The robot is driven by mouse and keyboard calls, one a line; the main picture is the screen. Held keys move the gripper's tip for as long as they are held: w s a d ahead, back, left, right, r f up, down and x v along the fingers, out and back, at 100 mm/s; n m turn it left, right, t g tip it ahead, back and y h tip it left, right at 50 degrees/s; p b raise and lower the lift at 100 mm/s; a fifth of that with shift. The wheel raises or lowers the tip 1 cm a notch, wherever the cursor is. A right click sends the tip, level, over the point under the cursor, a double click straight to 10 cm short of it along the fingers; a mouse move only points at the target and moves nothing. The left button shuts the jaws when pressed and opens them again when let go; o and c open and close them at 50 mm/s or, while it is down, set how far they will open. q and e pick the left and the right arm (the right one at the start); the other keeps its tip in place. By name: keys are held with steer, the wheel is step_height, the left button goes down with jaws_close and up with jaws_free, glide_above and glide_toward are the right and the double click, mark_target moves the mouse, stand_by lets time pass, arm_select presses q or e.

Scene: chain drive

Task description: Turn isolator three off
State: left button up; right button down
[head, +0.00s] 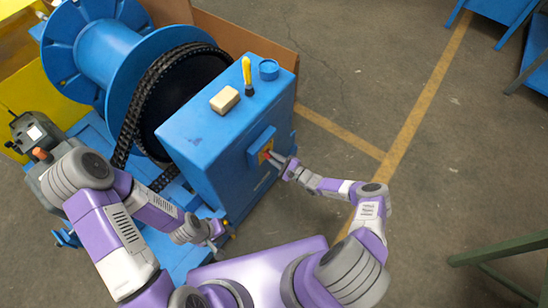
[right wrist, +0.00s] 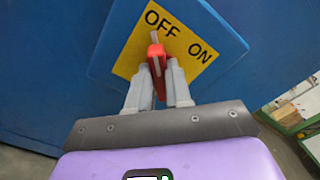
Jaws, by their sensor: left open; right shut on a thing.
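The isolator (head: 258,144) is a blue box on the front face of the blue cabinet, with a yellow plate (right wrist: 133,58) marked OFF and ON. Its red handle (right wrist: 155,55) has a white pointer tip, which lies close below the word OFF and away from ON in the right wrist view. No isolator number is legible. My right gripper (right wrist: 157,72) is shut on the red handle, one finger on each side; in the head view it reaches the isolator from the right (head: 276,158). My left gripper (head: 216,240) is open and empty, low beside the cabinet's lower front.
The blue cabinet (head: 205,150) carries a tan block (head: 224,100), a yellow-handled tool (head: 247,75) and a blue round cap (head: 268,70). A black chain (head: 135,115) and blue reel (head: 105,50) stand behind. Floor to the right is open, with a green frame (head: 500,250) at lower right.

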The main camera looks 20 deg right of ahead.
stand_by(0.4)
steer(key=c, duration=1)
jaws_free()
steer(key=shift+c, duration=0.2)
steer(key=p+v, duration=0.1)
steer(key=v, duration=0.6)
steer(key=shift+s+d, duration=0.15)
steer(key=shift+s, duration=0.05)
